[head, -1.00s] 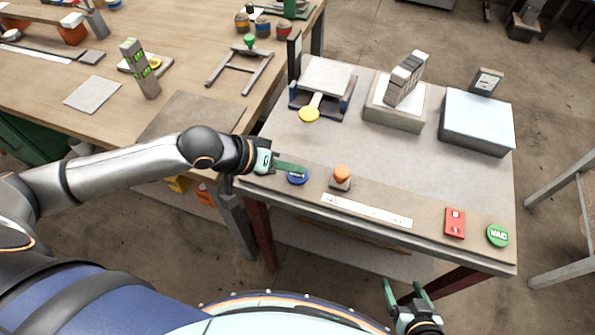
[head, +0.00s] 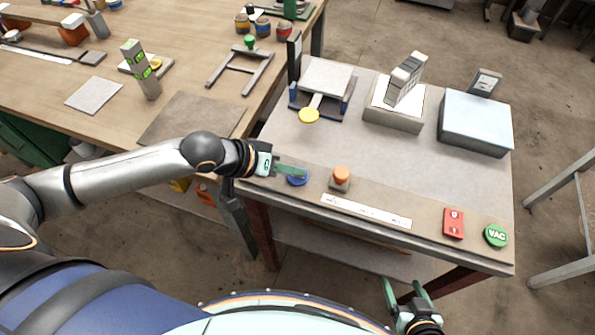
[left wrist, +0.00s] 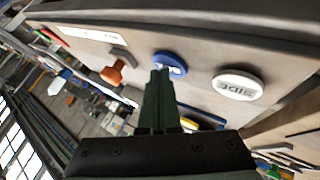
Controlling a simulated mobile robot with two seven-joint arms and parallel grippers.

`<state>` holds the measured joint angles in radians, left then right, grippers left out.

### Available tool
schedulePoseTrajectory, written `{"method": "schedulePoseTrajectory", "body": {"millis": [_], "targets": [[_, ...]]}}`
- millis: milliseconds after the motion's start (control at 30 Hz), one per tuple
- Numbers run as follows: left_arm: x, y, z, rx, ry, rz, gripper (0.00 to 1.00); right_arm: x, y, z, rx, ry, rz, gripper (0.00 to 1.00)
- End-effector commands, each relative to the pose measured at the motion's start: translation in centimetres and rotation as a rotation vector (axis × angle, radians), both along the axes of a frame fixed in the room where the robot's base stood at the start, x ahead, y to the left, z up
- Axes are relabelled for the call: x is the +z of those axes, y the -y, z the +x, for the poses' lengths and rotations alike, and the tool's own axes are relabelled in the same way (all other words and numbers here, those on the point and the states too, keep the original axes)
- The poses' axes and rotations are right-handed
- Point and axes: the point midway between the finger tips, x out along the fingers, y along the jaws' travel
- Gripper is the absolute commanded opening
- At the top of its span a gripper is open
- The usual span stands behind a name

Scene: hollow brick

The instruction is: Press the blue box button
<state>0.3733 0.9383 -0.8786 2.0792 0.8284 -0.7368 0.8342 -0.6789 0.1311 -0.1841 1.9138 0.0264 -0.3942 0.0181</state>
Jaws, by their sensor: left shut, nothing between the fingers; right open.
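The blue button (head: 298,180) is a round disc near the front left edge of the grey worktop. It also shows in the left wrist view (left wrist: 172,60), with a pale mark on its face. My left gripper (head: 305,173) is shut and empty, its green fingertips over the blue button and covering part of it. In the left wrist view the shut fingertips (left wrist: 160,74) overlap the button's near edge; I cannot tell whether they touch it. My right gripper (head: 409,288) is open and empty, low in front of the worktop's front edge.
An orange knob (head: 341,175) stands just right of the blue button. A white lettered button (left wrist: 238,85) shows in the left wrist view. A red switch (head: 454,223) and a green VAC button (head: 496,235) sit front right. A yellow disc (head: 309,115) lies behind.

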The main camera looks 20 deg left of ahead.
Motion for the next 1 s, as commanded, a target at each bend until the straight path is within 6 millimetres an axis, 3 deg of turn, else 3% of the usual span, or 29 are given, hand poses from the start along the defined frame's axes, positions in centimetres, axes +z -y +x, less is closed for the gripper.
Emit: {"method": "schedulePoseTrajectory", "body": {"millis": [200, 633, 1000], "targets": [[0.8, 0.0, -0.1, 0.000, -0.004, 0.001, 0.00, 1.5, 0.0, 0.0, 0.000, 0.000, 0.000, 0.79], [1.0, 0.0, -0.1, -0.001, -0.001, 0.000, 0.00, 1.8, 0.0, 0.0, 0.000, 0.000, 0.000, 0.79], [3.8, 0.0, -0.1, 0.000, -0.001, 0.000, 0.00, 5.5, 0.0, 0.0, 0.000, 0.000, 0.000, 0.79]]}}
